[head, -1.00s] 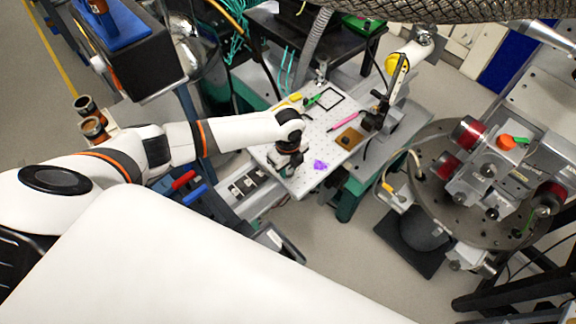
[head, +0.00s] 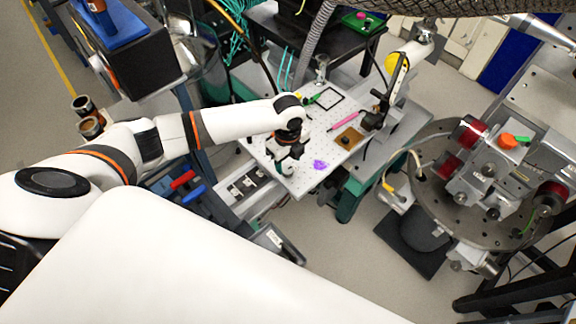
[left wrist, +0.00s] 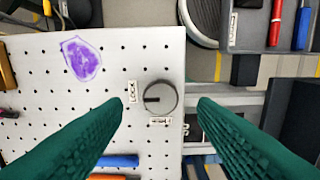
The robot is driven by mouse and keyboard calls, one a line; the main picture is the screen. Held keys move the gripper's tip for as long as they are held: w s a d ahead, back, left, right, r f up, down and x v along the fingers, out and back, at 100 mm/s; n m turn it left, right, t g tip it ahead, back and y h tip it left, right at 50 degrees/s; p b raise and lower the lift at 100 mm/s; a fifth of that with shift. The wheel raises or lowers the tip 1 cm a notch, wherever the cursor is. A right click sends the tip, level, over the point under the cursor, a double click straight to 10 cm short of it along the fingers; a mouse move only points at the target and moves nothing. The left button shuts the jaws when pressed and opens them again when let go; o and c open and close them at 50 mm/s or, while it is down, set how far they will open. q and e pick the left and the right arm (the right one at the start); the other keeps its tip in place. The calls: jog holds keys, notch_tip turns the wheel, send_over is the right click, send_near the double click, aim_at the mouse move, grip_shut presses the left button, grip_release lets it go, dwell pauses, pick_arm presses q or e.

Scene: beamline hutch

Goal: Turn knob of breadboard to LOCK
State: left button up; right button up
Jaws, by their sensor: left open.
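The white breadboard (head: 300,184) lies on a table in the middle of the head view; it also fills much of the left wrist view (left wrist: 40,55). Its round grey knob (left wrist: 167,93) sits near the board's edge. The knob's dark mark points left, towards the LOCK label (left wrist: 132,91). A second label (left wrist: 160,121), too small to read, lies below the knob. My left gripper (head: 287,164) is over the board; its green fingers (left wrist: 160,103) are open on either side of the knob, with gaps between them and it. My arm hides the knob in the head view.
On the board are a purple patch (head: 320,164), a pink pen (head: 344,121), a brown square (head: 350,138) and a blue rod (left wrist: 118,161). A yellow-topped post (head: 393,64) stands at the board's back right. A tool tray (head: 180,190) is left of it.

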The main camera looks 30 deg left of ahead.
aim_at(288, 170)
pick_arm(q)
notch_tip(288, 170, up, 8)
jog(key=b, duration=0.1)
jog(key=shift+r, duration=0.25)
jog(key=shift+s+f, duration=0.1)
dwell(0.3)
